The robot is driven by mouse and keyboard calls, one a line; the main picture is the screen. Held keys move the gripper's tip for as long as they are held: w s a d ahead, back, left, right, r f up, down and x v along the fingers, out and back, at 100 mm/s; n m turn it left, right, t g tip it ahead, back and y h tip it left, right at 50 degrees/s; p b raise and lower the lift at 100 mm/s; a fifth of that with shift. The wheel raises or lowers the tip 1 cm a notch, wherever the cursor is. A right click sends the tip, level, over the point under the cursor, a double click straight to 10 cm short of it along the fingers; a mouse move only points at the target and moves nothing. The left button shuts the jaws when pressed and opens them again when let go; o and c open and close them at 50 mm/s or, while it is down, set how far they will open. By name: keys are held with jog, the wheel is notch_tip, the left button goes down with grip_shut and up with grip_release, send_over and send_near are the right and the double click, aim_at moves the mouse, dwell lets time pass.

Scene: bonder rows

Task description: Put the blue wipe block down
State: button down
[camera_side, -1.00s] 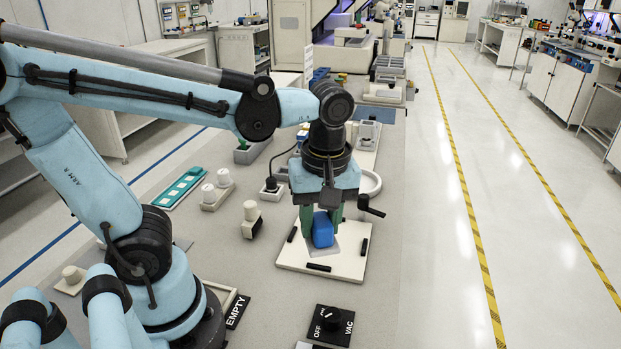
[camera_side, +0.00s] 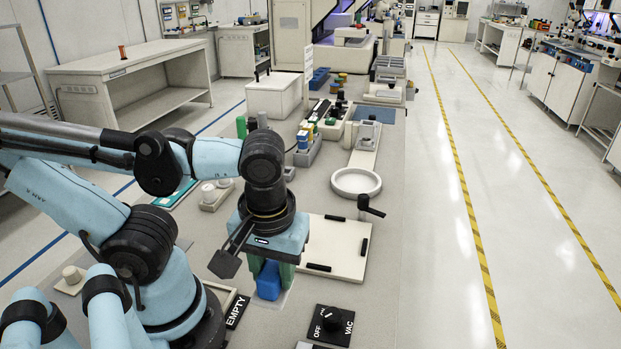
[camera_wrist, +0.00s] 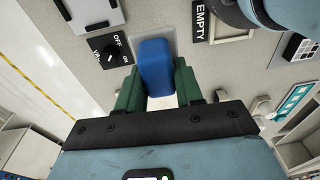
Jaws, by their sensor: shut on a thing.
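The blue wipe block (camera_side: 268,283) is upright between the green fingers of my gripper (camera_side: 271,276), which is shut on it. In the wrist view the block (camera_wrist: 156,66) lies between the two fingers of my gripper (camera_wrist: 157,88). A pale grey square patch (camera_wrist: 179,48) on the bench shows under and around the block. I cannot tell whether the block touches the patch or hangs just above it. The wrist hides the top of the block in the side view.
The EMPTY label (camera_side: 237,312) is left of the block, and the VAC switch (camera_side: 330,324) is to its right. A white plate (camera_side: 336,246) with black bars lies behind to the right. A white ring (camera_side: 356,182) stands farther back. Grey bench lies between them.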

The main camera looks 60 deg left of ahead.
jog(key=w+a+f, duration=0.1)
jog(key=a, duration=0.1)
jog(key=w+a+f, duration=0.1)
jog(key=a+f, duration=0.1)
jog(key=a, duration=0.1)
jog(key=w+a+f, duration=0.1)
jog(key=a, duration=0.1)
jog(key=shift+w+a+f, duration=0.2)
jog(key=shift+w+f, duration=0.1)
jog(key=shift+f, duration=2.1)
jog(key=shift+f, duration=0.15)
jog(key=c, duration=0.7)
grip_release()
jog(key=shift+c, duration=0.2)
jog(key=shift+d+r, duration=0.7)
jog(key=shift+r, duration=5.35)
jog(key=w+m+t+h, duration=0.1)
jog(key=w+m+t, duration=0.5)
jog(key=w+m, duration=0.3)
jog(key=shift+w+d+r+t, duration=0.2)
jog(key=shift+w+t, duration=0.1)
jog(key=shift+t, duration=0.1)
